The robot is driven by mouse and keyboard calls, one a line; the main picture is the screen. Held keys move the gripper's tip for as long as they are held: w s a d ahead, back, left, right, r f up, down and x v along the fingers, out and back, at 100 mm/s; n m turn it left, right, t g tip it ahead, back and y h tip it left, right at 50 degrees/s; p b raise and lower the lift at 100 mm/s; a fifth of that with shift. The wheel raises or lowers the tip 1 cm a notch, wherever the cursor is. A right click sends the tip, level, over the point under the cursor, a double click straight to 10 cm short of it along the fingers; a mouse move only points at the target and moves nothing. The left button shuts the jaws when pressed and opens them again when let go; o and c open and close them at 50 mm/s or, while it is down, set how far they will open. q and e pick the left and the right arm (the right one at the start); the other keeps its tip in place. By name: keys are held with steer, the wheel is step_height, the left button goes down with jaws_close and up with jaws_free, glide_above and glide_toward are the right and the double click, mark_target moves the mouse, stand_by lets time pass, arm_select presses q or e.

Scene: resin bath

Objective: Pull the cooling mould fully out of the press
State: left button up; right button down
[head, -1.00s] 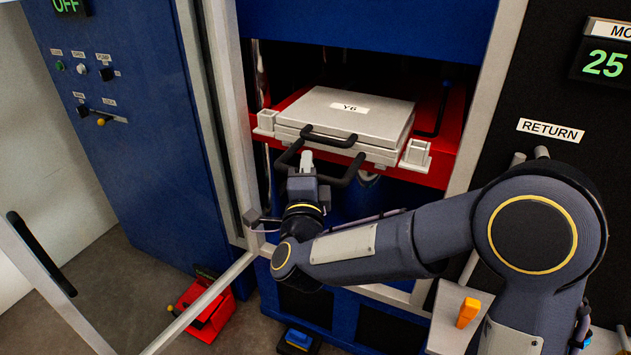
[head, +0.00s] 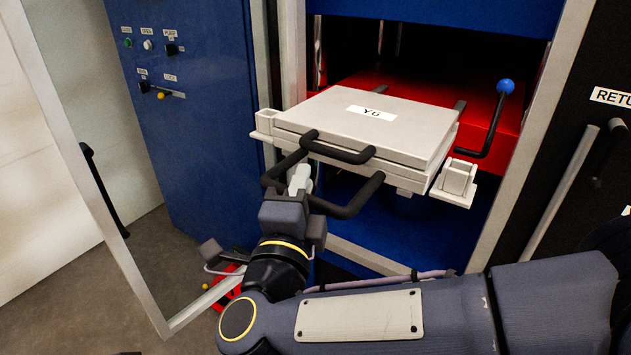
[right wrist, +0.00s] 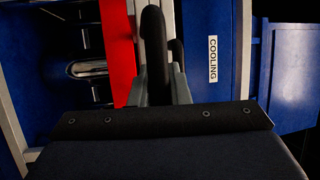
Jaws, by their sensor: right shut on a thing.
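The mould is a pale grey two-part slab labelled Y6 (head: 330,112), seen in the head view. It juts out of the press, in front of the red bed (head: 480,92), with its rear edge close to the bed. How much of it still rests there is hidden. Pale brackets stick out at its sides. It has an upper black handle (head: 340,153) and a wider lower black handle (head: 352,207). My right gripper (head: 300,178) is shut on the lower handle. In the right wrist view a black bar (right wrist: 155,60) stands between the fingers. My left gripper is not in view.
A lever with a blue knob (head: 506,87) stands right of the mould. An open framed door (head: 100,225) is at the left, before a blue control cabinet (head: 185,110). A red thing lies on the floor behind my arm. A COOLING label (right wrist: 213,59) shows in the right wrist view.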

steer(key=shift+s+a+f, duration=0.1)
steer(key=shift+s+a, duration=0.1)
steer(key=shift+s, duration=0.05)
steer(key=c, duration=1.6)
jaws_free()
steer(key=shift+c, duration=0.2)
steer(key=v, duration=0.7)
steer(key=shift+s+b, duration=0.35)
